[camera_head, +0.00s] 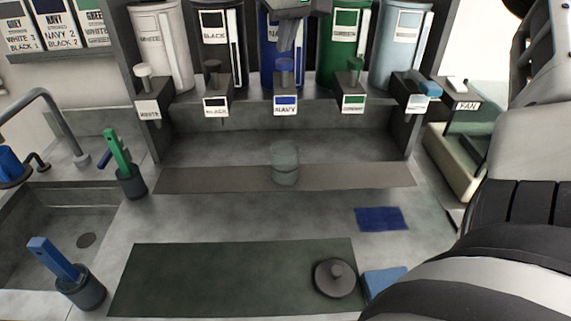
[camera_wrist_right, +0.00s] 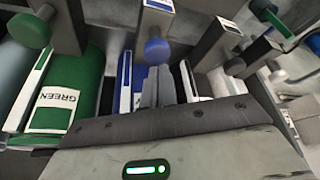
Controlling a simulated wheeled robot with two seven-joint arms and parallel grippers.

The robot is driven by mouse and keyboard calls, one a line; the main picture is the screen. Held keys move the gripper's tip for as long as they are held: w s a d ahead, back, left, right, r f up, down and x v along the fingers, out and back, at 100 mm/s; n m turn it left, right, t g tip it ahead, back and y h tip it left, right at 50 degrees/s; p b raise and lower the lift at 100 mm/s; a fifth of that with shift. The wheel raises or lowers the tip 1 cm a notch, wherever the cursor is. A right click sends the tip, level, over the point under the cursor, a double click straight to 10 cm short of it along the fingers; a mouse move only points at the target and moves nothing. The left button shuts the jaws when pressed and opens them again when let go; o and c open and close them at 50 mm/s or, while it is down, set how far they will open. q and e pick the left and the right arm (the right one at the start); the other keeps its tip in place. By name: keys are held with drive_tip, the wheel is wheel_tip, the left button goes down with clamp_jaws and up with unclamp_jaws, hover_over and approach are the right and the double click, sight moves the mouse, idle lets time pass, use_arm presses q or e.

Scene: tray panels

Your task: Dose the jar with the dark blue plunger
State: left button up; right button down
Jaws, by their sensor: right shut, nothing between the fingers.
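The dark blue plunger (camera_head: 284,66) sits above the NAVY label (camera_head: 285,105) on the middle dispenser, in front of the navy canister (camera_head: 264,45). My right gripper (camera_head: 287,46) is shut and empty, pointing down just above this plunger. In the right wrist view the shut fingers (camera_wrist_right: 159,75) are close to the blue knob (camera_wrist_right: 157,50); I cannot tell whether they touch. A clear jar (camera_head: 285,163) stands upright on the grey strip below the navy dispenser. My left gripper is not in view.
White (camera_head: 143,70), black (camera_head: 212,68) and green (camera_head: 355,66) plungers flank the navy one. A dark round lid (camera_head: 335,280) lies on the dark mat (camera_head: 220,280). A blue pad (camera_head: 382,219) lies at right. Handled tools in cups (camera_head: 132,182) stand by the sink at left.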

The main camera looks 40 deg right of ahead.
sight(286, 61)
drive_tip(key=shift+f, duration=0.15)
drive_tip(key=shift+f+b, duration=0.4)
drive_tip(key=shift+f, duration=1.65)
drive_tip(key=shift+r+p, duration=0.75)
drive_tip(key=shift+r, duration=1.4)
drive_tip(key=shift+f, duration=0.15)
